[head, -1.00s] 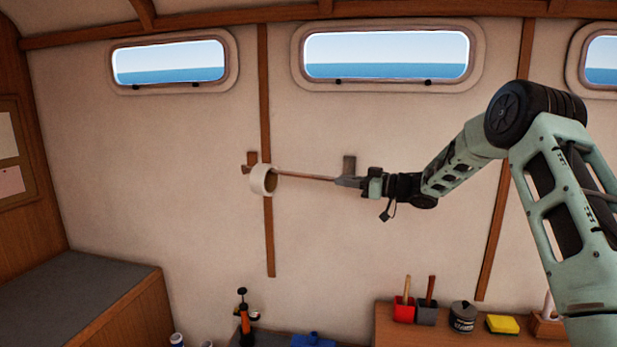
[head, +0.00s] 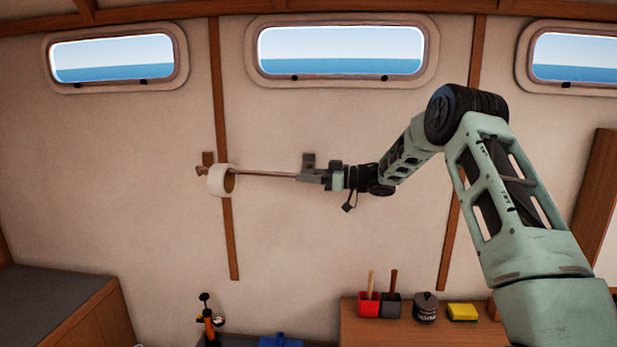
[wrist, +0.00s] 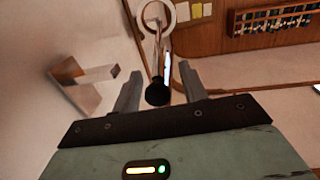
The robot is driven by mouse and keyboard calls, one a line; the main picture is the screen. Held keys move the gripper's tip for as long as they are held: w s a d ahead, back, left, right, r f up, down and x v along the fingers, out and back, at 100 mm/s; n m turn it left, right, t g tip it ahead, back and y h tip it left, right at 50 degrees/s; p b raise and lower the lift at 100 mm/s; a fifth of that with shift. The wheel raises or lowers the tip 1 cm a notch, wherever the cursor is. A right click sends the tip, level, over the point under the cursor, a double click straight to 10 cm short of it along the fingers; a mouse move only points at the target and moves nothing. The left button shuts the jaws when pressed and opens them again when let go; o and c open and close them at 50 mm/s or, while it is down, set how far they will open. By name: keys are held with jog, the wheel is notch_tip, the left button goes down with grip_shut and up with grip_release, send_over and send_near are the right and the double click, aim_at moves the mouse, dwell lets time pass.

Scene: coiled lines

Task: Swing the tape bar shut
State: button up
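The tape bar (head: 265,174) is a thin brown rod running nearly level in front of the wall, its left end at a small wooden block (head: 208,158). A white roll of tape (head: 222,180) hangs on the bar near that end. A grey-brown bracket (head: 308,160) on the wall is just above and behind my gripper (head: 308,177). In the wrist view, my gripper's fingers (wrist: 159,82) stand apart, with the bar's dark knobbed end (wrist: 157,93) between them and gaps showing at both sides. The bracket (wrist: 84,88) is to the left, apart from the bar end.
An orange-and-black pump (head: 208,322) stands lower left. The wall around the bar is otherwise clear below the windows.

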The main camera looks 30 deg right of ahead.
jog(key=shift+d, duration=0.1)
jog(key=b+v, duration=0.7)
jog(key=v, duration=1)
jog(key=shift+s+b, duration=0.25)
jog(key=shift+b, duration=0.1)
jog(key=shift+d, duration=0.1)
